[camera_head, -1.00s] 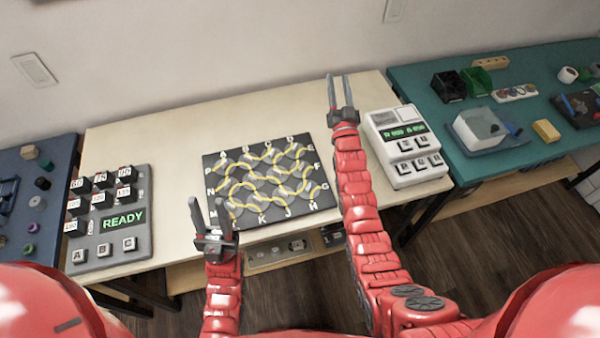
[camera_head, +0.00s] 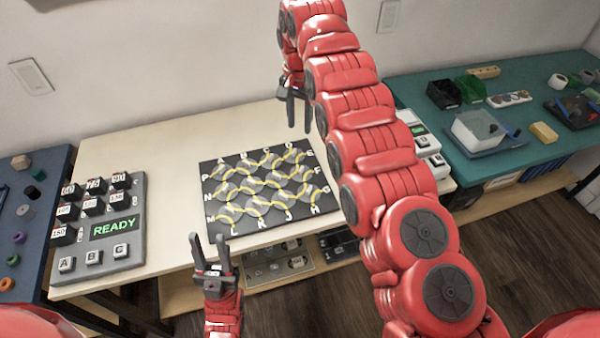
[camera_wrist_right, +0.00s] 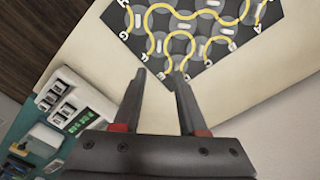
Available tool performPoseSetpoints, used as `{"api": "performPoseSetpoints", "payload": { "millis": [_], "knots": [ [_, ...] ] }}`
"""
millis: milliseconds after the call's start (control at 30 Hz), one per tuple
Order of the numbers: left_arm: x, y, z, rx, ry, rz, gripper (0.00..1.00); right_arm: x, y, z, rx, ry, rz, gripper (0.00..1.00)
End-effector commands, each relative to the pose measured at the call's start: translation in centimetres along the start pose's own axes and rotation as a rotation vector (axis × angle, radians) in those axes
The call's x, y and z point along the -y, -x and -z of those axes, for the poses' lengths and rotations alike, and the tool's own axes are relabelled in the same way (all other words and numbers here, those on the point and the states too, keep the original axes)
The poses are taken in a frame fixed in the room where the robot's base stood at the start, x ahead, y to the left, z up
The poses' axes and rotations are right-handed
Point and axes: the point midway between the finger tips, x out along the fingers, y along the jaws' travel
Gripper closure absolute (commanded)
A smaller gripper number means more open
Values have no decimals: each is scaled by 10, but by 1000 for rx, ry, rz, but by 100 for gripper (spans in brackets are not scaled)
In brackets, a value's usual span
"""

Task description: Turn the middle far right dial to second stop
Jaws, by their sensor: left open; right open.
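The dark board (camera_head: 265,193) lies on the light wooden table. It carries several grey round dials with yellow curved lines, and letters run around its edge. A dial near its far right side (camera_head: 294,169) is in plain view. My right gripper (camera_head: 299,115) is open and empty, pointing down above the table beyond the board's far right corner. In the right wrist view its fingers (camera_wrist_right: 160,82) are apart, with the board (camera_wrist_right: 180,55) past the tips. My left gripper (camera_head: 210,247) is open and empty at the table's front edge, near the board's front left corner.
A grey READY panel (camera_head: 129,258) with buttons stands at the left. A white device (camera_head: 424,142) at the right is partly hidden by my right arm. A teal table (camera_head: 500,146) holds bins and a tray. Bare table (camera_head: 150,160) lies left of the board.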

Motion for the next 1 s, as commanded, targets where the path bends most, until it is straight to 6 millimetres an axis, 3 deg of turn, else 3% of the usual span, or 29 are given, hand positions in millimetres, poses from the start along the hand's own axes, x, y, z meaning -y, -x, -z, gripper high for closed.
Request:
{"api": "performPoseSetpoints", "payload": {
  "millis": [133, 300, 467, 833, 1000],
  "knots": [
    [0, 7, -1, 0, 0, 0, 59, -2, -8, -3, 8, -1, -10, 59],
    [-1, 23, -4, 0, 0, 0, 59, -3, -36, -3, 9, -2, -7, 59],
    [-1, 12, -2, 0, 0, 0, 59, -2, -57, -4, 10, -1, -8, 59],
    [0, -2, 0, 0, 0, 0, 59, -4, -142, -5, 11, -1, -10, 59],
    [0, 0, 0, 0, 0, 0, 59, -3, -162, -4, 8, 0, -9, 59]
  ]
}}
